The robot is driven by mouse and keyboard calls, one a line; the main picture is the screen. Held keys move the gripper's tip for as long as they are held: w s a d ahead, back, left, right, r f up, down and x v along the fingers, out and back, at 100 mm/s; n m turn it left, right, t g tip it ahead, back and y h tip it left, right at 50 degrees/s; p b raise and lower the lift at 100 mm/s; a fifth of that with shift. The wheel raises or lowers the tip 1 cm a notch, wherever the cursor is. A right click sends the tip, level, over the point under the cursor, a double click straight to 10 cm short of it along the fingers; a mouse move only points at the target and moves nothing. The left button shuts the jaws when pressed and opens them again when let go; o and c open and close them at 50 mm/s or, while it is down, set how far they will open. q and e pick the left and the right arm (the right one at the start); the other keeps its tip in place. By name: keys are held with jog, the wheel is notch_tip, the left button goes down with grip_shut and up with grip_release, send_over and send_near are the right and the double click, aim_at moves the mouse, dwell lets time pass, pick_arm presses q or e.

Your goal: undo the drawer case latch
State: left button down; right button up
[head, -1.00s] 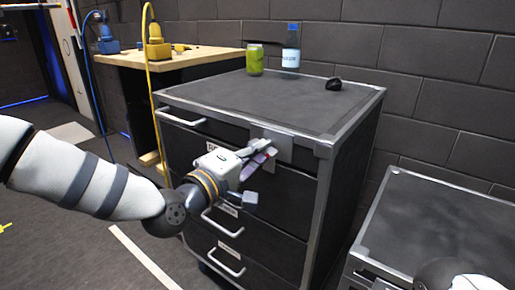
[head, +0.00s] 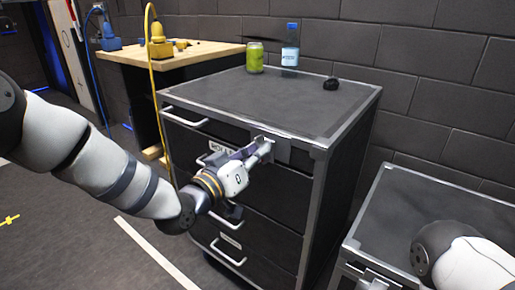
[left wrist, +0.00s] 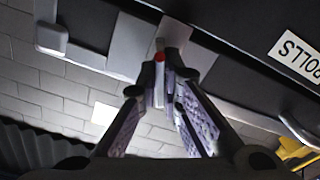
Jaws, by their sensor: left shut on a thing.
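The drawer case (head: 270,98) is a dark cabinet with grey metal edges, several drawers and pale bar handles. Its latch (head: 280,150) is a grey metal piece high on the front, near the right corner. My left gripper (head: 266,148) is at this latch, its fingers closing together there. In the left wrist view, the fingers (left wrist: 165,75) are shut on a narrow pale latch part with a red spot, beneath the dark drawer front. The fingers hide part of the latch. My right arm shows at the lower right, but its gripper is out of view.
A green jar (head: 255,57), a labelled bottle (head: 290,45) and a small black lump (head: 331,83) stand on the case. A second dark cabinet (head: 385,215) is at the right. A wooden bench (head: 170,62) with yellow and blue devices stands behind left.

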pick_arm(q)
jog(key=shift+r+m+p, duration=0.2)
jog(key=shift+m+p, duration=0.45)
jog(key=shift+m, duration=1.55)
pick_arm(e)
jog(key=shift+w+r+t, duration=0.3)
jog(key=shift+w+r, duration=0.4)
jog(key=shift+r, duration=0.15)
pick_arm(q)
jog(key=c, duration=1.8)
grip_release()
jog(key=shift+o, duration=0.2)
jog(key=shift+d+f, duration=0.1)
jog(key=shift+w, duration=0.1)
jog(key=v, duration=1.2)
